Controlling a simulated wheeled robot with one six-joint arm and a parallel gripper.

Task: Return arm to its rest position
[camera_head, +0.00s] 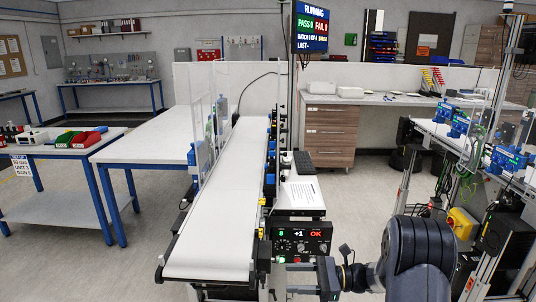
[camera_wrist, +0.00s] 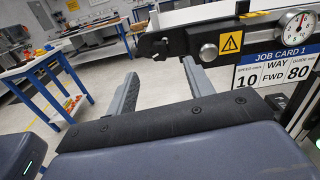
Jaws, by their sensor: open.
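My gripper (camera_wrist: 164,76) is open, with its two grey fingers apart and nothing between them in the wrist view. In the head view my dark arm (camera_head: 420,262) reaches in from the lower right, and my gripper (camera_head: 297,278) points left near the front end of the belt conveyor (camera_head: 222,205). The gripper is just below the control box (camera_head: 302,241) there; whether it touches anything cannot be told. The conveyor's white belt is empty. In the wrist view the conveyor frame (camera_wrist: 205,40) lies just beyond the fingertips.
A job card (camera_wrist: 275,68) and a dial (camera_wrist: 299,22) are close on the right in the wrist view. A white table (camera_head: 150,140) stands left of the conveyor. A second conveyor (camera_head: 455,138) with blue parts is at right. Open floor (camera_head: 360,200) lies between the conveyors.

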